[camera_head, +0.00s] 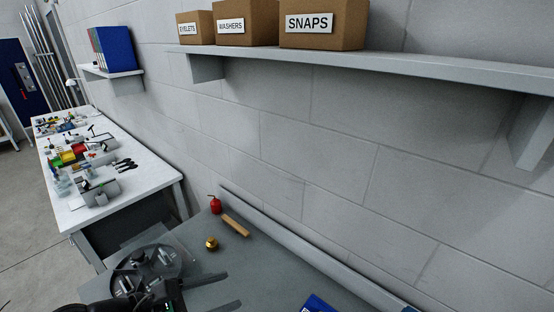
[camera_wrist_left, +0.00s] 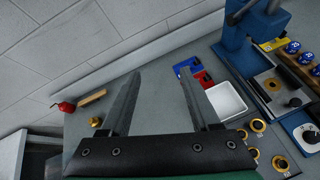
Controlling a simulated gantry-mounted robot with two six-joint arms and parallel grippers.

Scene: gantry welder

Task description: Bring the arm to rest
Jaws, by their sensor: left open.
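My left gripper (camera_head: 232,290) comes in at the bottom left of the head view, over the grey bench. Its two fingers are apart with nothing between them. In the left wrist view my left gripper (camera_wrist_left: 160,75) shows the same open fingers above bare grey bench top (camera_wrist_left: 158,108). My right gripper is in neither view.
The wrist view shows a blue press (camera_wrist_left: 245,60) and white tray (camera_wrist_left: 226,101). A shelf (camera_head: 400,68) with labelled boxes overhangs.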

